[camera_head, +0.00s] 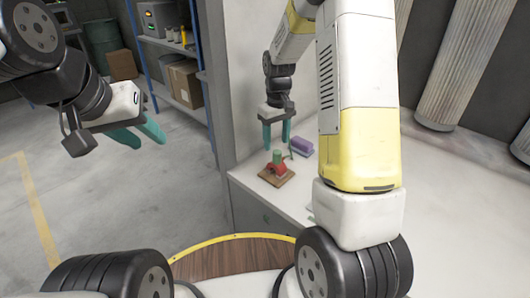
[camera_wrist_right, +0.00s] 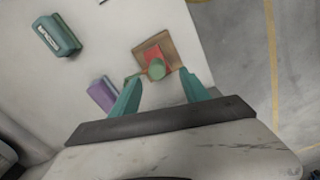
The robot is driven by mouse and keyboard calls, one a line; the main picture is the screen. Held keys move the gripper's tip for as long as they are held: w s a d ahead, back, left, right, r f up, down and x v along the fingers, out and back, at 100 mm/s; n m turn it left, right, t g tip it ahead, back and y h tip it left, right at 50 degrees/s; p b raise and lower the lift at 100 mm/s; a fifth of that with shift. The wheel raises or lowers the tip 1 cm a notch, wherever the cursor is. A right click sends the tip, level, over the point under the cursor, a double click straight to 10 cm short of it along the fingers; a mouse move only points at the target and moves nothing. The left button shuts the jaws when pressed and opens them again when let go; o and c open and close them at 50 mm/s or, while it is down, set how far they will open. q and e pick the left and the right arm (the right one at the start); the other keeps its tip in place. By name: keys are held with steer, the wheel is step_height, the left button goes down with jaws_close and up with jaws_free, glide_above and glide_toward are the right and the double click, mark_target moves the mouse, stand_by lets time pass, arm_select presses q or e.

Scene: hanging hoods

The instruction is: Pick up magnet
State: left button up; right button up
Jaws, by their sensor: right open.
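A red piece (camera_head: 276,168) with a green cylinder (camera_head: 277,156) on top stands on a square wooden board (camera_head: 269,179) on the white counter. It may be the magnet, but I cannot tell for sure. My right gripper (camera_head: 277,135) is open and empty, pointing down above and just behind it. In the right wrist view the red piece (camera_wrist_right: 150,55) and green cylinder (camera_wrist_right: 156,69) lie between and beyond the fingertips of the right gripper (camera_wrist_right: 161,76). My left gripper (camera_head: 143,132) is open and empty, over the floor at the left.
A purple block (camera_head: 302,147) lies beside the board; it also shows in the wrist view (camera_wrist_right: 103,93). A teal block (camera_wrist_right: 56,36) with a white label lies farther off. A wall corner (camera_head: 224,90) stands close to the right gripper. Shelves (camera_head: 178,92) with boxes are behind.

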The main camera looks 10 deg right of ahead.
mark_target(277, 152)
steer(key=f, duration=0.7)
steer(key=shift+d, duration=0.25)
jaws_close()
